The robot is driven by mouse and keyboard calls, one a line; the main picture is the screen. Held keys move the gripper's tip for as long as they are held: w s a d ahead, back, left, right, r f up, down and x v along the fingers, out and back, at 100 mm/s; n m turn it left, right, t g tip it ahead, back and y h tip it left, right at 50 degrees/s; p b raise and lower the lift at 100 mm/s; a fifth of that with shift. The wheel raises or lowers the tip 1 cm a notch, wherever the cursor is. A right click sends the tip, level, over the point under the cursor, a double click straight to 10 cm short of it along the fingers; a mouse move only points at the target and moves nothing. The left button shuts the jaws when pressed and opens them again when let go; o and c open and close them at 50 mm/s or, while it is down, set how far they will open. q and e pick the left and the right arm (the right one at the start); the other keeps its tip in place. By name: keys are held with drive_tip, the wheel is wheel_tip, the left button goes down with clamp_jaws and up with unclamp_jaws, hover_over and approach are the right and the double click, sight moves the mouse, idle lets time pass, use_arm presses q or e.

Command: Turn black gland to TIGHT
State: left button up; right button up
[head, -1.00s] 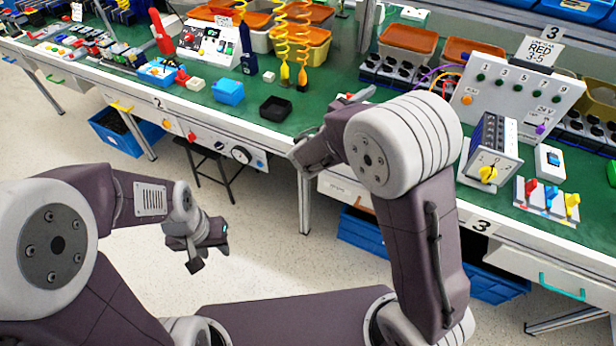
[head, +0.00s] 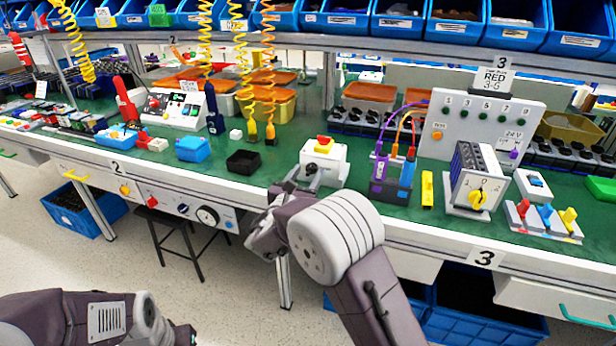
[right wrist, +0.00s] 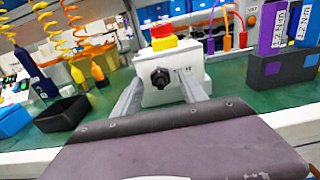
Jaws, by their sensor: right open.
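The black gland (right wrist: 160,77) is a round dark knob on the front face of a white box (right wrist: 182,92) in the right wrist view. The box carries a red and yellow button on top and also shows in the head view (head: 334,160). My right gripper (right wrist: 160,92) is open, its two grey fingers reaching toward the box on either side of the gland, not closed on it.
A black tray (head: 243,162) and a blue box (head: 193,149) stand left of the white box. Coiled yellow cords hang at the back left.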

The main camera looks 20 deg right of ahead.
drive_tip(key=shift+w+d, duration=0.3)
drive_tip(key=shift+w, duration=0.15)
clamp_jaws()
drive_tip(key=shift+f+m+b, duration=0.15)
drive_tip(key=shift+m+b, duration=0.15)
drive_tip(key=shift+b, duration=0.25)
drive_tip(key=m+b, duration=0.5)
drive_tip(key=b, duration=0.1)
drive_tip(key=m+b, duration=0.4)
drive_tip(key=b, duration=0.3)
drive_tip(key=m+b, duration=0.5)
drive_tip(key=b, duration=0.2)
drive_tip(key=shift+s+d+f+m, duration=0.1)
drive_tip(key=shift+f+m, duration=0.2)
drive_tip(key=shift+r+m+b, duration=0.2)
drive_tip(key=shift+m+b, duration=1.2)
unclamp_jaws()
